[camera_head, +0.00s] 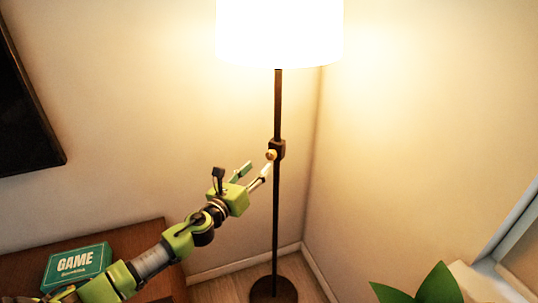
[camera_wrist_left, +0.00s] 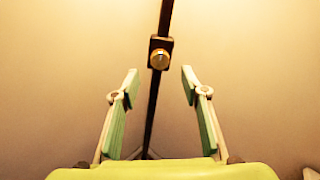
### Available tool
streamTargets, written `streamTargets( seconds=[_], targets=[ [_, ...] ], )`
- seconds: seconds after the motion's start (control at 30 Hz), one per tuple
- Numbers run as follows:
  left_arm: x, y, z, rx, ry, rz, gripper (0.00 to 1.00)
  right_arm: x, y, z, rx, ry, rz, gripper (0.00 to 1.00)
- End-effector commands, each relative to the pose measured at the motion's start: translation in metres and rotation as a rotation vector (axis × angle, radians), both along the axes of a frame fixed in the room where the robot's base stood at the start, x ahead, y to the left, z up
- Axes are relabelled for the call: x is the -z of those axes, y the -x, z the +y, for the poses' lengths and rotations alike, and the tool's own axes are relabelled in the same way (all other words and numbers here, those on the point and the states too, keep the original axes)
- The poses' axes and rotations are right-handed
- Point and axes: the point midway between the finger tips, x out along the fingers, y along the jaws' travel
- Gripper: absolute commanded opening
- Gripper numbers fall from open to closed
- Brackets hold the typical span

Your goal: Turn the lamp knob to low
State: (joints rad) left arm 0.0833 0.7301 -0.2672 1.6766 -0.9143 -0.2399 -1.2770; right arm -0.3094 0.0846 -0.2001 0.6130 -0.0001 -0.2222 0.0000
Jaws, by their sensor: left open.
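The floor lamp (camera_head: 278,110) stands in the room's corner with a dark pole and a brightly lit white shade (camera_head: 280,30). Its round brass-coloured knob (camera_head: 271,155) sits on a dark block partway up the pole. In the left wrist view the knob (camera_wrist_left: 159,60) is ahead, a little beyond the fingertips and roughly centred between them, with a line across its face. My left gripper (camera_head: 256,173) is open and empty, just left of the knob in the head view; its fingers also show in the left wrist view (camera_wrist_left: 160,82). My right gripper is not in view.
A wooden table (camera_head: 140,242) at lower left holds a green game box (camera_head: 77,264). A dark screen (camera_head: 22,105) is on the left wall. A leafy plant (camera_head: 420,288) is at lower right. The lamp base (camera_head: 273,290) stands on the wooden floor.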

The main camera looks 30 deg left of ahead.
Motion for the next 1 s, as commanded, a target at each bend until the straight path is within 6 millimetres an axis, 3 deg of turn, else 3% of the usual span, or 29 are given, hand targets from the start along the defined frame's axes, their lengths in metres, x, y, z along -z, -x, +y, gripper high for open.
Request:
streamTargets(
  seconds=[0.2, 0.4, 0.6, 0.9, 0.93, 1.0],
  targets=[
    [-0.001, -0.040, -0.001, -0.002, 0.002, -0.001, 0.41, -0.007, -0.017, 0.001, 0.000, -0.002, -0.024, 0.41],
    [0.000, -0.067, -0.001, -0.002, 0.003, 0.000, 0.41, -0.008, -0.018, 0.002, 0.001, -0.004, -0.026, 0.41],
    [0.001, -0.079, -0.002, 0.000, 0.001, 0.001, 0.41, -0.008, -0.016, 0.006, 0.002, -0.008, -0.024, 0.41],
    [0.001, -0.081, -0.002, 0.000, 0.000, 0.001, 0.41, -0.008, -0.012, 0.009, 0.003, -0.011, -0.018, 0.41],
    [0.001, -0.081, -0.002, 0.000, 0.000, 0.001, 0.38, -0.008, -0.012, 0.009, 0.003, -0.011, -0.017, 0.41],
    [0.001, -0.081, -0.002, 0.000, 0.000, 0.001, 0.20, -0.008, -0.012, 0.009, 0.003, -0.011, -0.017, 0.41]
  ],
)
